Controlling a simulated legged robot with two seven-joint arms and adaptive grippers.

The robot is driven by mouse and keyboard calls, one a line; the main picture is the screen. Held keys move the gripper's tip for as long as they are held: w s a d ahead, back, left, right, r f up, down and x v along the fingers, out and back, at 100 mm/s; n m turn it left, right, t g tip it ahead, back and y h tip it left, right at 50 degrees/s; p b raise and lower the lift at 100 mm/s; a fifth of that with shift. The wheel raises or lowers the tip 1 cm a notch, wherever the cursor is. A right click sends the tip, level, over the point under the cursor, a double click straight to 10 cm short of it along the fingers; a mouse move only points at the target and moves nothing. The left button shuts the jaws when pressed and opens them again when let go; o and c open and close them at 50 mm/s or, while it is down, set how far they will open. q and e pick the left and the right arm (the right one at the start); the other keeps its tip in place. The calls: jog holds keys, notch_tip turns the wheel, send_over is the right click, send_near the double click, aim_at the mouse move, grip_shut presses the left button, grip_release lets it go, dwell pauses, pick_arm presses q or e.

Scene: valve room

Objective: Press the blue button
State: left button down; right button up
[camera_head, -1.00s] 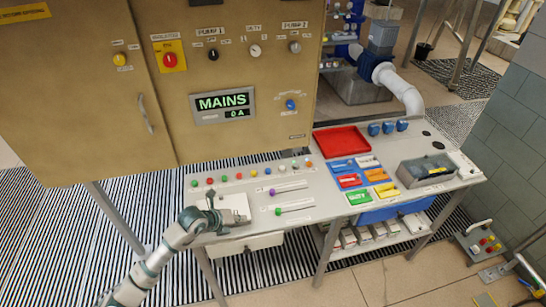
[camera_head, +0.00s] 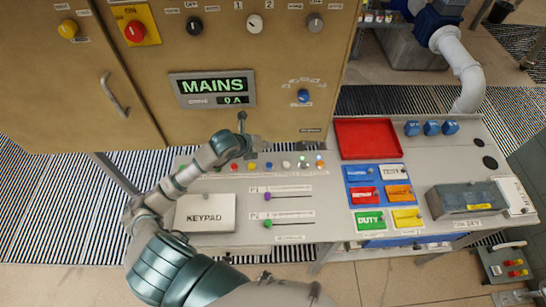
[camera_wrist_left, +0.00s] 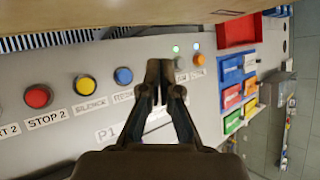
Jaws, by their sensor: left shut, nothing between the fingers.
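The blue button (camera_head: 269,165) is in the row along the back of the console, between a yellow button and a pale one. In the wrist view the blue button (camera_wrist_left: 124,76) is round, with a label below it, just left of my fingertips. My left gripper (camera_wrist_left: 160,70) is shut and empty, its fingers close together over the panel. In the head view my left gripper (camera_head: 257,147) reaches over the back row near the blue button. I see a gap beside the button in the wrist view; contact is not visible. My right gripper is out of view.
The cabinet face (camera_head: 300,125) rises behind the row. A yellow button (camera_wrist_left: 86,85) and red button (camera_wrist_left: 38,96) lie left of the blue one. An orange button (camera_wrist_left: 197,60) lies right. Sliders (camera_head: 290,197), a keypad cover (camera_head: 205,213) and a red tray (camera_head: 366,139) are nearby.

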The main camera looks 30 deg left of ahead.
aim_at(268, 165)
pick_arm(q)
notch_tip(268, 165, down, 8)
jog(key=b, duration=0.5)
jog(key=shift+f+b, duration=0.25)
jog(key=shift+b, duration=0.05)
jog(key=shift+d+f, duration=0.1)
jog(key=shift+f, duration=0.15)
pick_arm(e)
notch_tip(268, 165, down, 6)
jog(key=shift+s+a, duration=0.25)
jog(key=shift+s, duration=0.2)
pick_arm(q)
jog(key=shift+d+r, duration=0.1)
jog(key=shift+b, duration=0.3)
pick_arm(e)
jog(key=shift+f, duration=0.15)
pick_arm(q)
jog(key=shift+f, duration=0.35)
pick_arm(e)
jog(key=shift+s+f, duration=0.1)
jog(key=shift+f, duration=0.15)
